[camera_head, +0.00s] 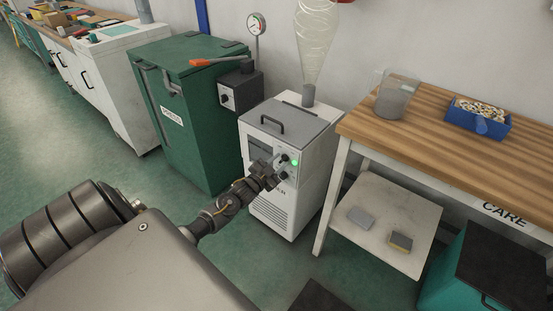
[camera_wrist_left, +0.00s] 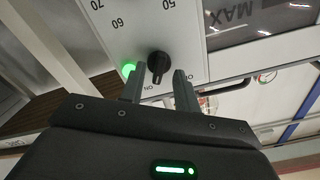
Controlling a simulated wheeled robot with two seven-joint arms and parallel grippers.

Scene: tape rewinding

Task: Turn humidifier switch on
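The humidifier (camera_head: 284,213) is a white cabinet with a grey lid and a clear plume-like tube above it. Its front panel has dark knobs and a lit green light (camera_head: 295,163). In the left wrist view, a black rotary switch (camera_wrist_left: 158,64) sits on the white panel beside the glowing green light (camera_wrist_left: 129,69), with "ON" printed near it. My left gripper (camera_head: 275,165) is at the panel. In the wrist view its two fingers (camera_wrist_left: 159,78) are open, one on each side of the switch, with gaps visible. Contact cannot be told. My right gripper is out of view.
A green press cabinet (camera_head: 185,125) stands left of the humidifier. A wooden-topped bench (camera_head: 430,115) with a beaker (camera_head: 395,98) and a blue box (camera_head: 478,120) stands close on the right. Green floor is open in front.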

